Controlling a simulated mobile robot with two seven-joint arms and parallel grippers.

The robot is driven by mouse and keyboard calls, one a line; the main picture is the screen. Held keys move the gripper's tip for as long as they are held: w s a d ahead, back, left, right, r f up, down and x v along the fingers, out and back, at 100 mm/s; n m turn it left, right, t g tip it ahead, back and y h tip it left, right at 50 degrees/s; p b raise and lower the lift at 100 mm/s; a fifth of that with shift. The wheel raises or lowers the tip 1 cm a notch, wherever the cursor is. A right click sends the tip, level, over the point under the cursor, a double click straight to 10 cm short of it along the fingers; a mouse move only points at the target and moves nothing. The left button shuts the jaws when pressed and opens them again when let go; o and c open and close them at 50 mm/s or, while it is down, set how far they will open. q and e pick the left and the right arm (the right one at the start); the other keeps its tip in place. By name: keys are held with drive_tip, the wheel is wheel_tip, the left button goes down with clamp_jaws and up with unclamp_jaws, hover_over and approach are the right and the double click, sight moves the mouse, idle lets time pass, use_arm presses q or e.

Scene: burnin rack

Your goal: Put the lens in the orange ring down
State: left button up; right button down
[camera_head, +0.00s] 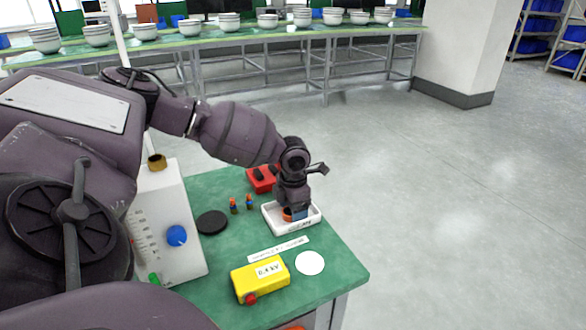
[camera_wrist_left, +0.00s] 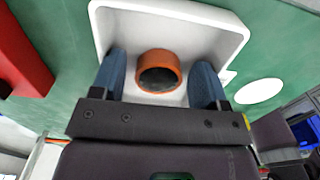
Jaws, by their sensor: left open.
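The lens in the orange ring (camera_wrist_left: 159,72) sits inside a white tray (camera_wrist_left: 222,22), seen from above in the left wrist view. In the head view the orange ring (camera_head: 287,214) shows only partly, under my left gripper (camera_head: 294,216). My left gripper (camera_wrist_left: 159,85) is open, with one blue finger on each side of the ring and a gap on both sides. The ring appears to rest on the tray floor. The tray also shows in the head view (camera_head: 308,224) on the green table. My right gripper is not in view.
On the green table (camera_head: 334,263) are a red box (camera_head: 261,180), two small orange-and-blue pieces (camera_head: 241,204), a black disc (camera_head: 212,222), a yellow box (camera_head: 260,279), a white disc (camera_head: 310,263) and a label strip (camera_head: 278,250). A white instrument (camera_head: 170,225) stands at the left.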

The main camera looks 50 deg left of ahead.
use_arm(q)
drive_tip(key=shift+r, duration=0.1)
wheel_tip(320, 180, up, 12)
drive_tip(key=p, duration=0.2)
idle(0.3)
drive_tip(key=shift+r, duration=0.2)
idle(0.3)
